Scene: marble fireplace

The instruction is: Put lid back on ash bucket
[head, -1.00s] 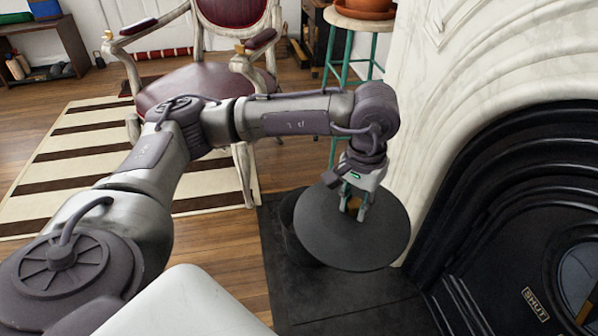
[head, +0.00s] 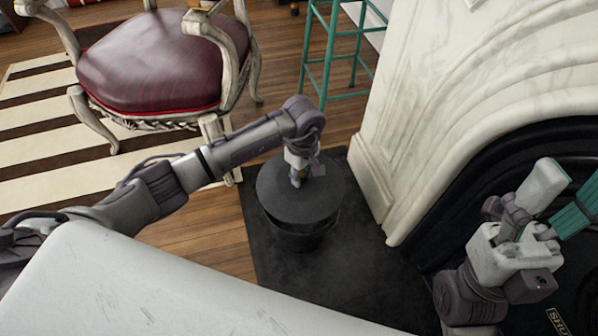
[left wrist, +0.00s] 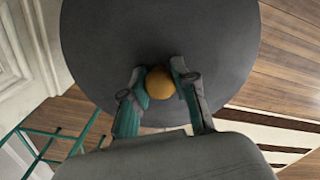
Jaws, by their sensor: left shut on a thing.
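The lid (head: 285,208) is a dark grey disc with a round brass-coloured knob, over the ash bucket in the head view. My left gripper (head: 298,179) is shut on this knob (left wrist: 160,83) from above, one teal finger on each side in the left wrist view. The black ash bucket (head: 298,242) stands on the dark hearth slab. Its front wall and part of its rim show below the lid's near edge, and the lid hides the rest. I cannot tell whether lid and rim touch. My right gripper (head: 574,212) is partly in view at the right edge, its fingertips cut off.
The white marble fireplace surround (head: 440,150) rises close to the right of the bucket. A red-seated armchair (head: 165,62) on a striped rug (head: 50,150) and a teal stool (head: 333,62) stand behind. The hearth slab (head: 335,275) is bare in front of the bucket.

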